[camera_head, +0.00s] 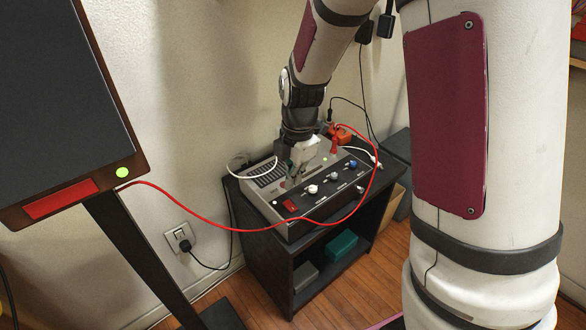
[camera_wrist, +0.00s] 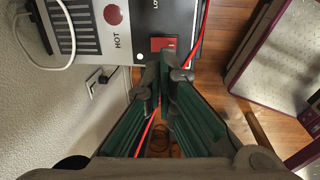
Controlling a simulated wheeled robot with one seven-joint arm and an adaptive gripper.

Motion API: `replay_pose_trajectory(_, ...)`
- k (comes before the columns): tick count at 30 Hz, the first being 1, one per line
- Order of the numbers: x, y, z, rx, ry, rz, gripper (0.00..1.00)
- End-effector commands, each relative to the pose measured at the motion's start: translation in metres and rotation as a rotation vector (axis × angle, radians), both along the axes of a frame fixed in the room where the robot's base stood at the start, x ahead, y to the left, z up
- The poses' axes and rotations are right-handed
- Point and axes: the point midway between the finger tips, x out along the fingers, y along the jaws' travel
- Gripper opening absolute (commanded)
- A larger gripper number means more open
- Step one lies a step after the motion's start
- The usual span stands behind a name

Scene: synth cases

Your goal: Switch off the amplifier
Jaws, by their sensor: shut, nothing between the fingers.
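The amplifier (camera_head: 332,178) is a grey box with a dark front strip that carries several knobs and a red rocker switch (camera_head: 290,205). It stands on a black shelf unit. The switch (camera_wrist: 162,44) also shows in the wrist view, just beyond my fingertips, beside a grey panel with a dark red round spot and the word HOT. My gripper (camera_head: 291,181) is shut and empty, pointing down over the left part of the amplifier. Its fingertips (camera_wrist: 162,68) appear close to the switch; I cannot tell whether they touch it. The switch's position is unclear.
A red cable (camera_head: 230,224) runs from the screen stand (camera_head: 108,215) across the amplifier's front to its back right. A white cable (camera_head: 250,162) loops at its left. A plug sits in the wall socket (camera_head: 180,237). Teal and grey boxes lie on the lower shelf (camera_head: 322,276).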

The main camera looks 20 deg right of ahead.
Motion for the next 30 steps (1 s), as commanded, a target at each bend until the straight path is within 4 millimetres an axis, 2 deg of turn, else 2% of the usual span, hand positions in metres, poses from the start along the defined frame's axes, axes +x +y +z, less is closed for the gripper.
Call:
replay_pose_trajectory(1, 0.001, 0.001, -0.013, 0.0, 0.004, -0.001, 0.0)
replay_pose_trajectory(6, 0.005, 0.002, -0.045, -0.001, 0.004, -0.002, 0.0)
replay_pose_trajectory(12, 0.008, 0.003, -0.069, 0.0, 0.001, 0.0, 0.0)
replay_pose_trajectory(18, 0.009, 0.003, -0.078, 0.0, 0.0, -0.001, 0.0)
replay_pose_trajectory(30, 0.01, 0.004, -0.078, -0.003, 0.012, 0.0, 0.0)
